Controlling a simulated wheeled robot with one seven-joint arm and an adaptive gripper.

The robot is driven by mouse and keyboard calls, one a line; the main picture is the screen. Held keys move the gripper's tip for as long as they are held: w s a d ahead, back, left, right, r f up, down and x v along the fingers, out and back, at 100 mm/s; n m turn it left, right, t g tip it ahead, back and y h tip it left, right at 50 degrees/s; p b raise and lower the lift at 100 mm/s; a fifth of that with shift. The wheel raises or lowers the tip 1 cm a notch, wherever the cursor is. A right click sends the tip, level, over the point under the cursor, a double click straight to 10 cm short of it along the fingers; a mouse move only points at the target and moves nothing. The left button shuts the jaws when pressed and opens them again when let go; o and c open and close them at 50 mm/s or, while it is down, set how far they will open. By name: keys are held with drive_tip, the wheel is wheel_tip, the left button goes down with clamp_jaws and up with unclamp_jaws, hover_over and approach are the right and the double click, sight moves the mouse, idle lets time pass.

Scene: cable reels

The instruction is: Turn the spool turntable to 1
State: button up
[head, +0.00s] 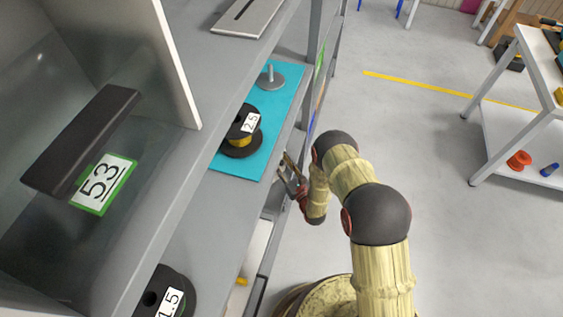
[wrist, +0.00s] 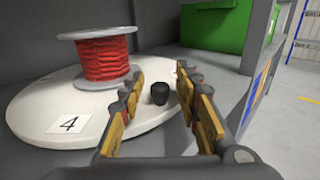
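The spool turntable (wrist: 40,110) is a white disc in the wrist view, with a card reading 4 (wrist: 70,126) near its front left edge. A red spool (wrist: 101,58) stands on it towards the back. A small black knob (wrist: 159,93) stands up from the disc near its right side. My gripper (wrist: 160,76) is open, with one finger to each side of the knob in the picture; I cannot tell whether either touches it. In the head view my gripper (head: 291,176) is at the shelf's edge, and the turntable is not clearly visible there.
A green box (wrist: 210,28) stands behind the turntable. A shelf upright (wrist: 262,48) is close on the right. In the head view, a spool marked 2.5 (head: 243,126) sits on a blue mat (head: 283,92) on the shelf. Open floor (head: 420,140) lies to the right.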

drive_tip(key=v, duration=1.2)
drive_tip(key=shift+o, duration=0.2)
